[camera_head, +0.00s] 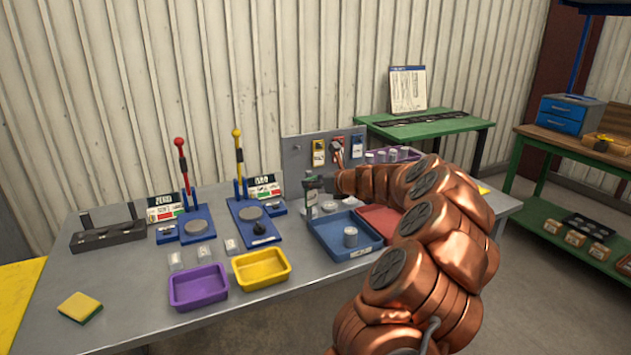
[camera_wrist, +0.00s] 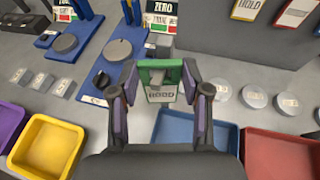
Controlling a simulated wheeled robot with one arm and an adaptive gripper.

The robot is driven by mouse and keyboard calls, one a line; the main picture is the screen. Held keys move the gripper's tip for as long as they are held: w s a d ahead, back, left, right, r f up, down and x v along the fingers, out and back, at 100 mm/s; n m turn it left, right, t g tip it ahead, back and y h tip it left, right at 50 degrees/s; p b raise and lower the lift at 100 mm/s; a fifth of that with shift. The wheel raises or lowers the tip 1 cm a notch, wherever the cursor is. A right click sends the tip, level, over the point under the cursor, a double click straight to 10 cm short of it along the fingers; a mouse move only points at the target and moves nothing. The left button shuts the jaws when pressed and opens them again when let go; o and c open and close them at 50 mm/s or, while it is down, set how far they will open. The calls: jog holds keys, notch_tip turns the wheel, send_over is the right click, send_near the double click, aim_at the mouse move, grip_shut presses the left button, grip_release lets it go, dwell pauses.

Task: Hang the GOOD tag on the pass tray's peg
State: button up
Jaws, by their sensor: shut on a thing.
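My gripper (camera_wrist: 160,78) is shut on the GOOD tag (camera_wrist: 161,95), a tag with a green top and a white lower face. In the wrist view the tag hangs upright between the fingers. In the head view the tag (camera_head: 312,186) is above the back left part of a blue tray (camera_head: 366,253), apart from it. The blue tray holds a grey cylinder (camera_head: 350,237) and has a small white label on its front that I cannot read. It also shows below the tag in the wrist view (camera_wrist: 176,130). I cannot make out a peg on any tray.
A red tray (camera_wrist: 280,150) stands right of the blue one. A grey board (camera_head: 293,150) behind carries a yellow HOLD tag (camera_head: 319,153), a red tag and a blue tag. Purple (camera_head: 198,290) and yellow (camera_head: 262,270) bins stand front left. Two lever gauges stand behind them.

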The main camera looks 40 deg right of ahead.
dwell(0.4)
jog(key=o, duration=1)
jog(key=shift+s, duration=0.1)
jog(key=v, duration=1.1)
jog(key=shift+s+r, duration=0.2)
jog(key=shift+s, duration=0.2)
